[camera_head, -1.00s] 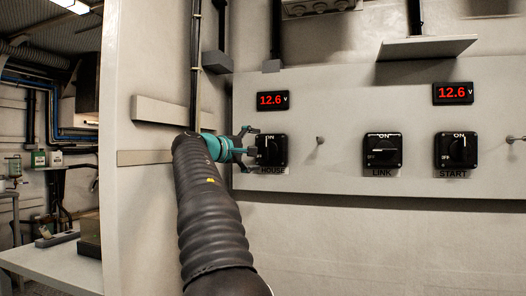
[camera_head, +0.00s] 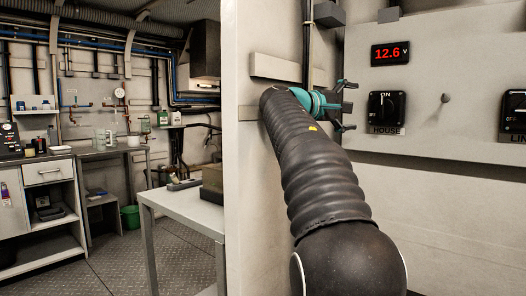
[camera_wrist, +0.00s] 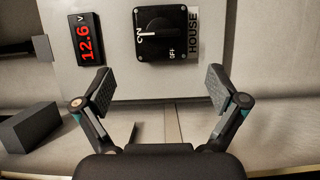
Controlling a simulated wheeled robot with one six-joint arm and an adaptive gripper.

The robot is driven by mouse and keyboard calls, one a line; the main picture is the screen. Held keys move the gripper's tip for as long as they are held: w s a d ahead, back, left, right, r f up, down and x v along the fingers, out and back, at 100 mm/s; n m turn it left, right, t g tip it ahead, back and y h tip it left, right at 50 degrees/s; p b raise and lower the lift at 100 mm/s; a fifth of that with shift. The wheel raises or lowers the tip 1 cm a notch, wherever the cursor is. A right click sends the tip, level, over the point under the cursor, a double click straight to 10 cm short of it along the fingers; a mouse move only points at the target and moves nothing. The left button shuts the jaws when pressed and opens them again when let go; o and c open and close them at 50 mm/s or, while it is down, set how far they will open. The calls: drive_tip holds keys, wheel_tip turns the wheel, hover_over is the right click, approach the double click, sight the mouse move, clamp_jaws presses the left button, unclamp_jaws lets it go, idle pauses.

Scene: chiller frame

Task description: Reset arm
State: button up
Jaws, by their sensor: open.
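My gripper (camera_head: 349,106) is open and empty, with its fingers spread, just left of the HOUSE switch in the head view. The wrist view shows both fingers of my gripper (camera_wrist: 160,90) apart with nothing between them. The HOUSE switch (camera_head: 387,111) is a black rotary knob on a square plate, and its pointer is turned to ON. In the wrist view the HOUSE switch (camera_wrist: 166,33) lies beyond the fingertips, apart from them. My arm reaches up from the bottom of the head view.
A red 12.6 V display (camera_head: 390,54) sits above the switch. A small toggle (camera_head: 445,98) and the partly cut-off LINK switch (camera_head: 515,115) are to the right. A wall edge stands left of my arm. Beyond it are a table (camera_head: 180,205), shelves and open floor (camera_head: 110,262).

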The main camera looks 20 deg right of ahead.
drive_tip(key=s+a+f+t+y, duration=0.1)
drive_tip(key=s+a+f+y, duration=0.5)
drive_tip(key=a+f, duration=0.5)
drive_tip(key=s+a+f+t+y, duration=0.1)
drive_tip(key=s+a+f+y, duration=0.5)
drive_tip(key=f, duration=1.3)
drive_tip(key=s+a+f+t+y, duration=0.2)
drive_tip(key=s+a+f+y, duration=0.4)
drive_tip(key=s+a+f, duration=0.7)
drive_tip(key=a+f, duration=0.2)
drive_tip(key=a, duration=0.3)
drive_tip(key=shift+m, duration=0.4)
drive_tip(key=shift+s, duration=0.1)
